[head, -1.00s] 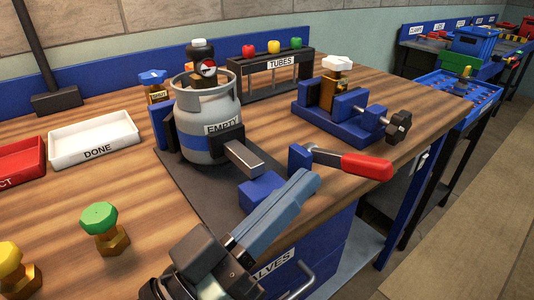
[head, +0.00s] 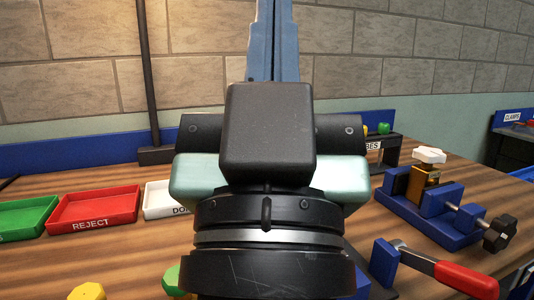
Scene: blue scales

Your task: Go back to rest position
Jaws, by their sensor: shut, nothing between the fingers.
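My gripper (head: 272,40) stands upright in the centre of the head view, close to the camera. Its blue-grey fingers point up and lie together, with nothing between them. It is raised in front of the workbench (head: 150,255) and apart from everything on it. My wrist hides the middle of the bench, where the gas cylinder is not visible now.
A green tray (head: 22,218), a red REJECT tray (head: 95,208) and a white tray (head: 160,200) stand at the left. A blue vise (head: 440,215) holds a brass valve with a white knob (head: 430,155). A red-handled clamp (head: 465,278) is at the front right.

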